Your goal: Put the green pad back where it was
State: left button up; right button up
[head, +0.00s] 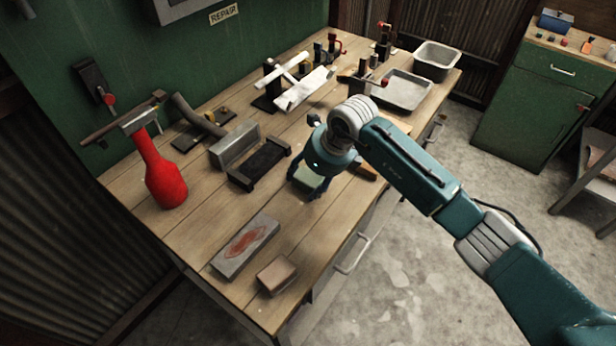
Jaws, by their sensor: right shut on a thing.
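The green pad (309,179) is a small pale-green block over the middle of the wooden workbench. My right gripper (307,184) points down with its dark fingers on either side of the pad, shut on it. The gripper hides part of the pad. I cannot tell whether the pad touches the bench top or hangs just above it. My left gripper is not in view.
The workbench (214,287) holds a grey block with a rust-coloured patch (246,243), a small brown block (277,275), a red-handled tool (162,175), a black-and-grey fixture (259,163), a shallow metal tray (404,92) and a deeper tin (435,60). Bare planks lie left of the pad.

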jog(key=shift+f, duration=0.2)
jog(key=o, duration=1)
jog(key=shift+r, duration=0.1)
jog(key=shift+r, duration=0.2)
jog(key=shift+b+v, duration=2.05)
jog(key=shift+v, duration=3.85)
jog(key=shift+d, duration=0.1)
